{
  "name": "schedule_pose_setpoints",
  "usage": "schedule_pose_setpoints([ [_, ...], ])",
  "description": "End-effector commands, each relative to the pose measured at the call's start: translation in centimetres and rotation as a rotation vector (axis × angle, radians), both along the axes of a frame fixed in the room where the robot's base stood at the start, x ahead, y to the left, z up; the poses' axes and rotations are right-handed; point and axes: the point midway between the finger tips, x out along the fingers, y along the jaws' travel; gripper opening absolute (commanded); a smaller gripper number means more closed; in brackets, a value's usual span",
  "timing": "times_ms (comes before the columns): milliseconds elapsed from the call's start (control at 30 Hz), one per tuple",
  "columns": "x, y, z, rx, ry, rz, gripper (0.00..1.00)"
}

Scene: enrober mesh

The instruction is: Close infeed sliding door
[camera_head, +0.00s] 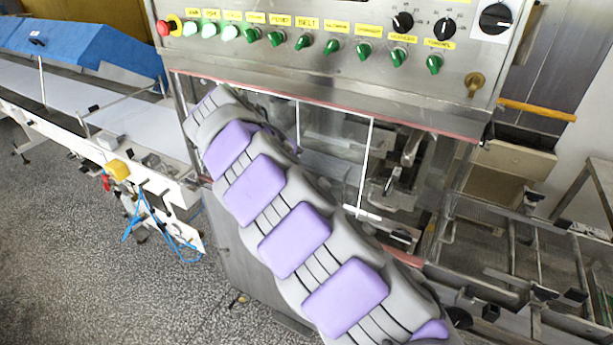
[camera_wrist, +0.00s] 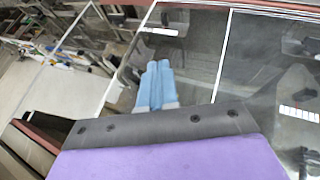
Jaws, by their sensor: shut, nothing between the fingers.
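Clear panes with thin white edges hang under the control box of the steel machine. I take the sliding door (camera_head: 335,150) to be among them, but which pane it is, and how far open, I cannot tell. Clear panes (camera_wrist: 205,75) also fill much of the wrist view, with one white edge right of my gripper and another left of it. My gripper (camera_wrist: 159,66) shows there as two blue fingers pressed together, empty, in front of the panes. Whether they touch a pane is unclear. In the head view my arm hides the gripper and part of the panes.
The control box (camera_head: 325,40) carries green knobs, yellow labels and a red stop button (camera_head: 164,28). A white conveyor (camera_head: 95,98) with a blue cover (camera_head: 90,45) runs at left. A metal frame (camera_head: 530,250) stands at right. Bare speckled floor (camera_head: 90,240) lies lower left.

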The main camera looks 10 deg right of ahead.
Motion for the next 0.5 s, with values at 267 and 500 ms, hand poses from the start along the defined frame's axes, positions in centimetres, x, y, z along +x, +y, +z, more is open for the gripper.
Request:
schedule_pose_setpoints([
  [267, 0.8, -2.4, -4.5, -0.007, 0.005, -0.001, 0.0],
  [500, 1.0, -5.1, -7.2, -0.007, 0.001, -0.002, 0.0],
])
